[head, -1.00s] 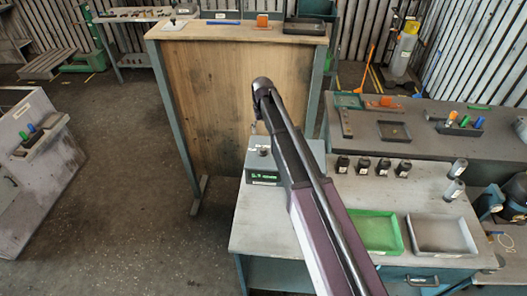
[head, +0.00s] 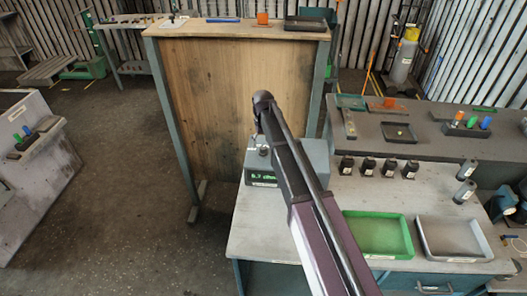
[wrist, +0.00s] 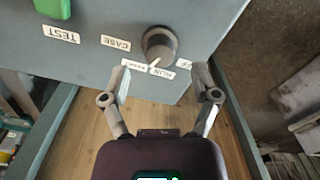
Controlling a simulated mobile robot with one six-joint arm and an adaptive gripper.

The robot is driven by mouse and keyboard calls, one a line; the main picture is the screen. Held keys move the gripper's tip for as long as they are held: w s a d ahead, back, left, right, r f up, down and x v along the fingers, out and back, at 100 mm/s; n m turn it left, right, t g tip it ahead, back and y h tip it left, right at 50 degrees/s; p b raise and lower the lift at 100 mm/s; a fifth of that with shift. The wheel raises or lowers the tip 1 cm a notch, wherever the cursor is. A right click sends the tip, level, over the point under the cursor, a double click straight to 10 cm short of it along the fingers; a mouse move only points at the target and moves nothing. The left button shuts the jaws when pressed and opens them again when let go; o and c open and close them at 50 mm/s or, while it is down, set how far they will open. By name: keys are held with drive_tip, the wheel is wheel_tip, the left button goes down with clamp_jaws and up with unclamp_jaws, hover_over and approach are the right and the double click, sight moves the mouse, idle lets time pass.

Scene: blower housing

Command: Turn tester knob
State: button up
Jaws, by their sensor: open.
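The tester (head: 316,155) is a grey-blue box with a lit green display (head: 263,177), at the left back of the grey bench. In the wrist view its panel (wrist: 95,65) fills the top, with a round dark grey knob (wrist: 159,43) among white labels. The knob's white pointer mark aims down and slightly left in the picture, towards the labels below. My gripper (wrist: 164,75) is open and empty. Its fingertips are spread to either side, just below the knob in the picture; contact is not visible. In the head view my arm covers part of the tester.
A tall wooden panel (head: 240,105) stands behind the tester. Several dark cylinders (head: 368,166), a green tray (head: 376,233) and a grey tray (head: 452,238) are on the bench to the right. Open floor (head: 130,170) lies to the left.

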sight(263, 150)
drive_tip(key=shift+f+b, duration=1.1)
drive_tip(key=shift+f, duration=0.35)
clamp_jaws()
